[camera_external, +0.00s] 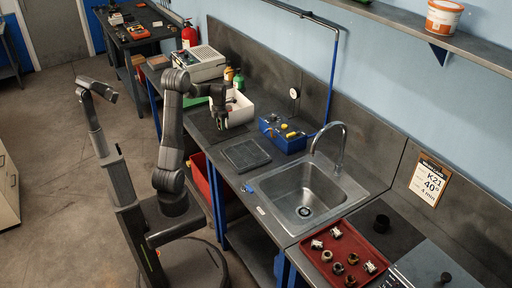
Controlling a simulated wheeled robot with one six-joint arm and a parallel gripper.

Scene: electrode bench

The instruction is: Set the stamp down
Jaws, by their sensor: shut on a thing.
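My gripper (221,121) points down at the near-left side of the white bin, above the dark mat (203,124) on the bench. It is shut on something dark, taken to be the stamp. The stamp is too small and too dark here to tell apart from the fingers. I cannot tell whether it touches the mat or hangs above it.
The white bin (241,114) stands close beside my gripper. A dark square plate (246,154) lies nearer the sink (300,192). A red tray (318,268) with several metal parts lies at the front right. A beige machine (201,63) stands at the back.

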